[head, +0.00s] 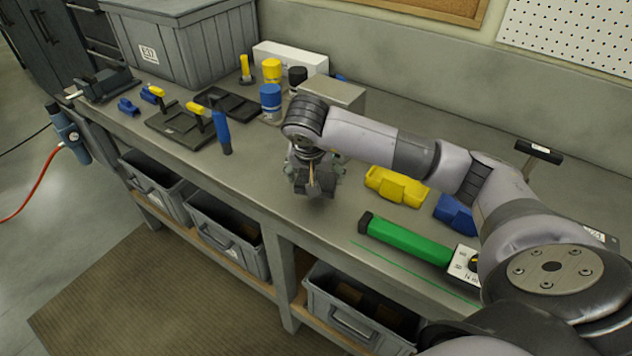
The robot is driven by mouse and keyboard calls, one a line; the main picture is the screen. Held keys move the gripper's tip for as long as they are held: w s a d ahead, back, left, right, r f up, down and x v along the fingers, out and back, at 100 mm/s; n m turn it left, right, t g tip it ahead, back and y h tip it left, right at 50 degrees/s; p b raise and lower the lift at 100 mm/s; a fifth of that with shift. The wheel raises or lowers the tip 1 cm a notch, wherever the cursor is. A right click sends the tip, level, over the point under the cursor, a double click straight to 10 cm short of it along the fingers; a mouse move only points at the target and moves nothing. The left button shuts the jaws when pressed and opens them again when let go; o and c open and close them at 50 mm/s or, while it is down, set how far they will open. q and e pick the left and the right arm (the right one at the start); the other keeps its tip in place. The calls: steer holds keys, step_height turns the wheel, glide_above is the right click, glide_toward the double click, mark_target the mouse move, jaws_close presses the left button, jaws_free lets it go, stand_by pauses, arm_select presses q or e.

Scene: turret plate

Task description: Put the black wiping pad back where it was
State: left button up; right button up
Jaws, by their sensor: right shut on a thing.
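My right arm comes in from the right and its gripper (314,178) points down over the front middle of the grey workbench (262,190). It is shut on a small dark block that looks like the black wiping pad (320,193). The fingers and wrist hide much of the pad. I cannot tell whether the pad touches the bench top. My left gripper is not in view.
Right of the gripper lie a yellow part (397,186), a blue part (455,213) and a green bar (408,240). Left are a blue upright handle (222,133), black trays (180,128) and blue and yellow cylinders. A large grey crate (180,45) stands at the back left.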

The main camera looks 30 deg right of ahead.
step_height(320, 180, down, 3)
steer(key=shift+f+p, duration=0.15)
steer(key=shift+p, duration=0.15)
steer(key=shift+f, duration=0.2)
steer(key=o, duration=1.1)
steer(key=shift+o, duration=0.2)
